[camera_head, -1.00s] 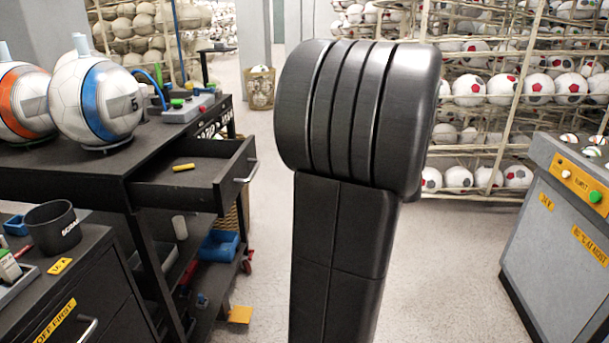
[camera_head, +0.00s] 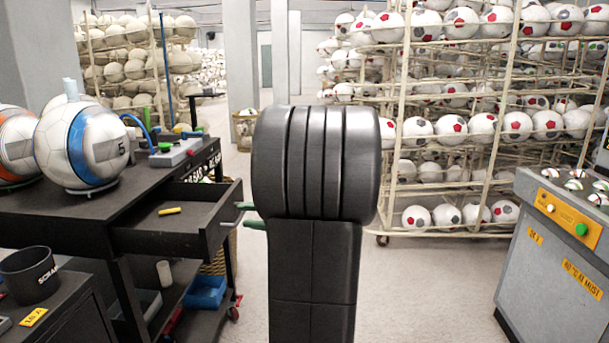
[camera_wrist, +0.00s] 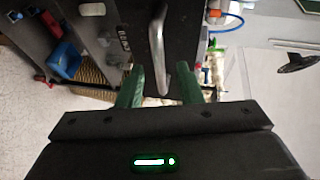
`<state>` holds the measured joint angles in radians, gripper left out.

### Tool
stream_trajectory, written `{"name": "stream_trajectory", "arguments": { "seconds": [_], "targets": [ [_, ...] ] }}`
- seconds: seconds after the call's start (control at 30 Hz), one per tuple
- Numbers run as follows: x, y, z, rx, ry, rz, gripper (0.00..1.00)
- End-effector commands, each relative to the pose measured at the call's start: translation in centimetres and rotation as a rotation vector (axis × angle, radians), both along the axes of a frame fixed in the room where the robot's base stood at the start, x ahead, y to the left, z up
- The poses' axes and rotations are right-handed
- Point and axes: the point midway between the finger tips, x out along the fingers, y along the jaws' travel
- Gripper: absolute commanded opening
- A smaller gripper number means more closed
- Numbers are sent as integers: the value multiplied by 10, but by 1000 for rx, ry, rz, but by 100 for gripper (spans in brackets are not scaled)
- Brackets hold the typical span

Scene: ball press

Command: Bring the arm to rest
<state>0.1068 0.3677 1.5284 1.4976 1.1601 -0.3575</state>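My arm (camera_head: 310,240) stands upright as a black column in the middle of the head view and hides part of the floor behind it. My gripper (camera_head: 246,214) shows as two green fingertips poking out left of the arm, close to the front of the pulled-out drawer (camera_head: 172,240). In the wrist view, my gripper (camera_wrist: 160,72) has its two green fingers apart. The drawer's metal handle (camera_wrist: 157,45) appears in the gap between them. I cannot tell whether the fingers are around it or short of it. Nothing is seen held.
The drawer, with a yellow piece (camera_head: 169,211) inside, juts from the black bench (camera_head: 60,215) on the left. Balls (camera_head: 85,145) stand on the bench. A grey machine (camera_head: 550,250) is at right, ball racks (camera_head: 400,120) behind. Floor right of my arm is clear.

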Motion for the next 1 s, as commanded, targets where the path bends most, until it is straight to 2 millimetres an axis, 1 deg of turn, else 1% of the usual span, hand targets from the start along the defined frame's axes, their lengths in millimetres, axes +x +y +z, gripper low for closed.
{"name": "stream_trajectory", "arguments": {
  "seconds": [0.1,0.2,0.53,0.67,0.77,0.93,0.97,1.0],
  "targets": [
    [4,9,-2,0,0,2,33],
    [6,12,-3,0,0,1,33],
    [6,12,-3,-1,0,0,33],
    [6,11,-7,-6,6,-1,33],
    [4,9,-16,-16,17,-3,33],
    [-1,5,-40,-49,48,-6,33],
    [-2,4,-45,-56,55,-6,37],
    [-4,2,-51,-65,63,-6,46]
  ]
}}
